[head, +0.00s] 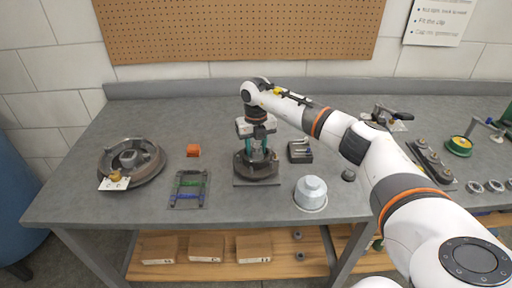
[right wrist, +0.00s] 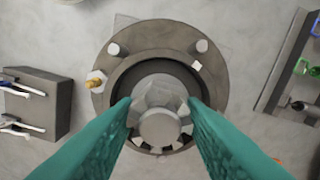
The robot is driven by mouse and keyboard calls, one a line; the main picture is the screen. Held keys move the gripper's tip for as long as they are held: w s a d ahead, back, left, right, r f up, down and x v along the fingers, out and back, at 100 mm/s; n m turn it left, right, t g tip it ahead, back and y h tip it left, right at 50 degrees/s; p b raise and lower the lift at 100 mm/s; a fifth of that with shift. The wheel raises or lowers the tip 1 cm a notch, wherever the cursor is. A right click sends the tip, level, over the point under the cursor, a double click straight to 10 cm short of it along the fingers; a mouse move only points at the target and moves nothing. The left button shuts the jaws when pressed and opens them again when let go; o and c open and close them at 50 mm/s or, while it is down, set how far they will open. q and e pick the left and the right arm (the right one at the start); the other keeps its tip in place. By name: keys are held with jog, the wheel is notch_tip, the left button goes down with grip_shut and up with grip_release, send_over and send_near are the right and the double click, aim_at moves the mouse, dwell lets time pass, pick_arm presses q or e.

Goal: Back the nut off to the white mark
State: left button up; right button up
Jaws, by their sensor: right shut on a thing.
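The hub (head: 240,165) is a dark round housing on a square plate, standing near the middle of the bench. In the right wrist view the hub (right wrist: 118,62) shows as a grey ring with studs. The pale metal nut (right wrist: 150,92) sits at its centre around a round shaft end (right wrist: 160,128). A small white mark (right wrist: 196,65) is on the ring, up and right of the nut. My right gripper (head: 262,153) points down over the hub; its teal fingers (right wrist: 160,110) are shut on the nut from both sides. My left gripper is not in view.
A dark holder with pins (head: 300,151) stands just right of the hub. A silver cap (head: 311,193) is in front right. The bench's front middle is clear.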

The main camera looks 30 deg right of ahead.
jog(key=n, duration=0.3)
jog(key=o, duration=0.7)
notch_tip(320, 180, up, 12)
jog(key=shift+r+b, duration=0.1)
jog(key=shift+b, duration=1.1)
jog(key=shift+a, duration=0.1)
